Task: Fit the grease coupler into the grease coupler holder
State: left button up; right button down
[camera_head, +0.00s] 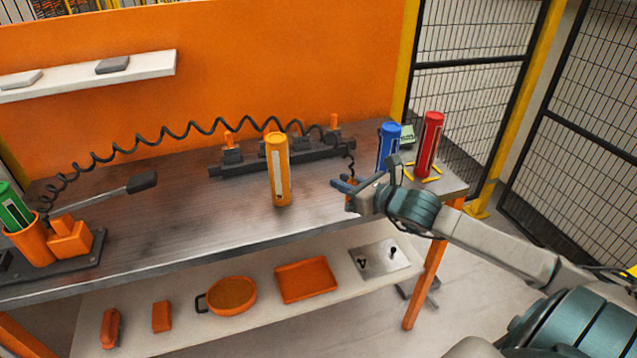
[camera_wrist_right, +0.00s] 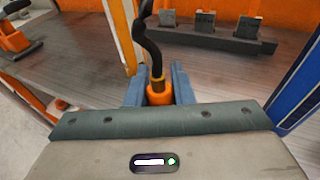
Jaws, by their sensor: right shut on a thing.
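The grease coupler (camera_wrist_right: 159,94) is an orange piece with a brass-coloured neck on the end of a black hose. In the wrist view it stands between the two blue jaws of my right gripper (camera_wrist_right: 160,90), which is shut on it. In the head view my right gripper (camera_head: 352,186) is above the right part of the bench, right of the yellow-orange cartridge. A dark rail (camera_head: 295,161) with grey blocks and orange pieces stands behind the gripper, apart from it. I cannot tell which part is the coupler holder. My left gripper is out of view.
The yellow-orange cartridge (camera_head: 278,172) stands upright left of my gripper. Blue (camera_head: 389,147) and red (camera_head: 430,146) cartridges stand behind it to the right. The coiled black hose (camera_head: 150,138) runs left towards the orange pump (camera_head: 70,238) with a lever. The bench (camera_head: 190,220) is clear in front.

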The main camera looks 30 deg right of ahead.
pick_arm(q)
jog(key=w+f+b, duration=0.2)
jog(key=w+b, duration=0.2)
jog(key=b, duration=0.1)
pick_arm(e)
jog(key=w+f, duration=0.1)
jog(key=w, duration=0.3)
jog(key=w+d+f+p, duration=0.1)
jog(key=w+f, duration=0.1)
jog(key=w, duration=0.3)
jog(key=w+f+p, duration=0.1)
jog(key=w+f, duration=0.1)
jog(key=w, duration=0.2)
jog(key=shift+w+d, duration=0.25)
jog(key=shift+w, duration=0.15)
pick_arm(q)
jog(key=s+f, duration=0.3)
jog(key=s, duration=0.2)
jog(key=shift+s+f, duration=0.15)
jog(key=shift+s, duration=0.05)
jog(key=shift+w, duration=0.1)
pick_arm(e)
jog(key=shift+f, duration=0.1)
jog(key=c, duration=1.6)
grip_release()
jog(key=shift+c, duration=0.2)
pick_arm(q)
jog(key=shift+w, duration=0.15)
pick_arm(e)
jog(key=o, duration=0.4)
